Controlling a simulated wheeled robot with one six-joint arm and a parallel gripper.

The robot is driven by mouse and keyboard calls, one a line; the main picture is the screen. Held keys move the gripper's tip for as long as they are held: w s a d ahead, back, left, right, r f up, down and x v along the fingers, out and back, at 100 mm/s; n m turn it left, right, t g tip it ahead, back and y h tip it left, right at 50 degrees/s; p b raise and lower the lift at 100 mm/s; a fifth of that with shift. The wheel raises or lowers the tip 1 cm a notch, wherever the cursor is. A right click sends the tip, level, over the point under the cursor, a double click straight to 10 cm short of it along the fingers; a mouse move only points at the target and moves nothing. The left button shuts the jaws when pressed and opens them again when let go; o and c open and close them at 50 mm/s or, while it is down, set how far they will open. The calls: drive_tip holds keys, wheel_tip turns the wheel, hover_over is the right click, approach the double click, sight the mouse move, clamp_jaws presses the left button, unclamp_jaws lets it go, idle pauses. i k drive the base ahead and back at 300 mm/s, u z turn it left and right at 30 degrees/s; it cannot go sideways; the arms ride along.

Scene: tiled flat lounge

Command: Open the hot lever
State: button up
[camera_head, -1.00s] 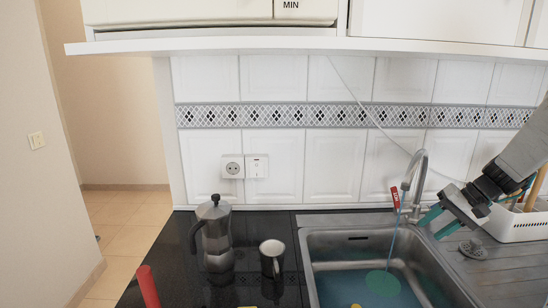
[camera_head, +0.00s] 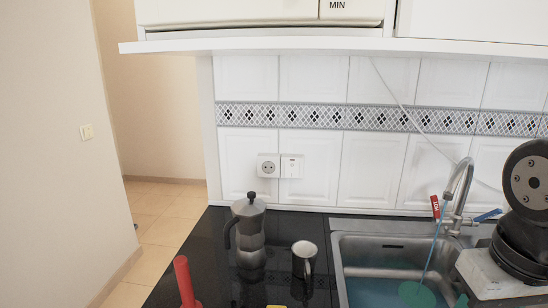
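The red hot lever (camera_head: 435,207) stands upright, slightly tilted, on the left of the chrome tap (camera_head: 464,185). A blue lever (camera_head: 488,215) sticks out to the tap's right. A thin blue stream runs from the spout into the sink (camera_head: 350,244). The grey body of my gripper (camera_head: 462,299) is at the lower right, over the sink's right side and apart from the red lever. Only a sliver of teal finger shows at the bottom edge, so its opening is hidden.
A moka pot (camera_head: 248,235) and a metal mug (camera_head: 304,258) stand on the black counter left of the sink. A red object (camera_head: 184,283) rises at the counter's front left. A white shelf edge (camera_head: 290,46) runs above. Open floor lies at the left.

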sight(434, 201)
drive_tip(key=z, duration=0.95)
drive_tip(key=k, duration=1)
drive_tip(key=z, duration=1.35)
drive_tip(key=i, duration=1.15)
drive_tip(key=u, duration=2.05)
